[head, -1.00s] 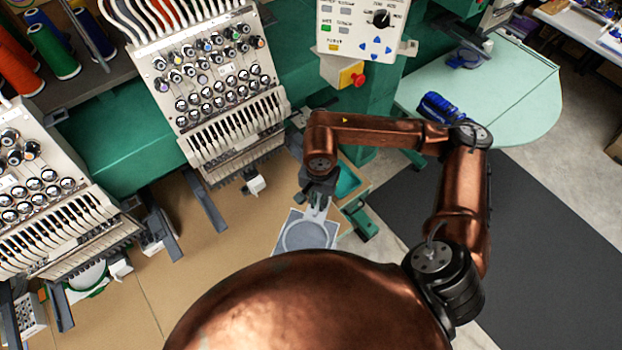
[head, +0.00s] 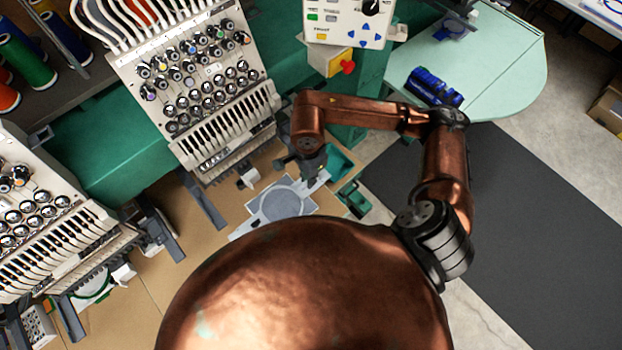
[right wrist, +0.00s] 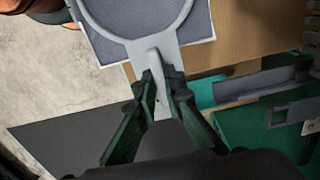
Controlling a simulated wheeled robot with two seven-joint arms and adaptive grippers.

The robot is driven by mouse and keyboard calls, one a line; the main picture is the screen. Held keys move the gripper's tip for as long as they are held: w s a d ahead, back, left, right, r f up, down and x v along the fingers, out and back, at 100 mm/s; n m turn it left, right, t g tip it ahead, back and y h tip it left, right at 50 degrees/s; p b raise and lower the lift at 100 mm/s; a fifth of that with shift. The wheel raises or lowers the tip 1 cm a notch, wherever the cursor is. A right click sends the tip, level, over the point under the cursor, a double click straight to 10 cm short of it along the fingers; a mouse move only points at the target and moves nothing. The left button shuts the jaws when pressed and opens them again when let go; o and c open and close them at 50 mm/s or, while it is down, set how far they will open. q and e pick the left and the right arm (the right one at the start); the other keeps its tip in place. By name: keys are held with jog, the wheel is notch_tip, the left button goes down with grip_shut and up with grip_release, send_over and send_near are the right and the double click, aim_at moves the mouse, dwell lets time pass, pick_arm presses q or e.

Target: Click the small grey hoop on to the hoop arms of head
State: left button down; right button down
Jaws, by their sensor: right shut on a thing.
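The small grey hoop (head: 262,206) is a light grey ring with blue-grey cloth (head: 283,203) stretched in it and sticking out around it. My right gripper (head: 316,177) is shut on the hoop's bracket and holds it in front of the right-hand embroidery head (head: 205,85). The right wrist view shows both fingers (right wrist: 157,97) around the pale bracket, with the ring (right wrist: 190,20) beyond them. A dark grey hoop arm (head: 203,204) sticks out below this head, apart from the hoop. The other arm is hard to make out near my gripper. My left gripper is not in view.
A second head (head: 45,215) stands at the left, with a green-rimmed hoop (head: 95,287) under it. A tan table top (head: 180,235) lies below. A control panel (head: 345,22) with a red button and a pale green table (head: 500,60) are at the back right.

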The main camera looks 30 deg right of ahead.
jog(key=w+a+f+b, duration=0.1)
jog(key=w+f, duration=0.1)
jog(key=w, duration=0.7)
jog(key=shift+a+f, duration=0.15)
jog(key=shift+a, duration=0.2)
jog(key=shift+f+b, duration=0.1)
jog(key=shift+b, duration=0.5)
dwell(0.3)
jog(key=c, duration=1.9)
grip_release()
jog(key=shift+c, duration=0.2)
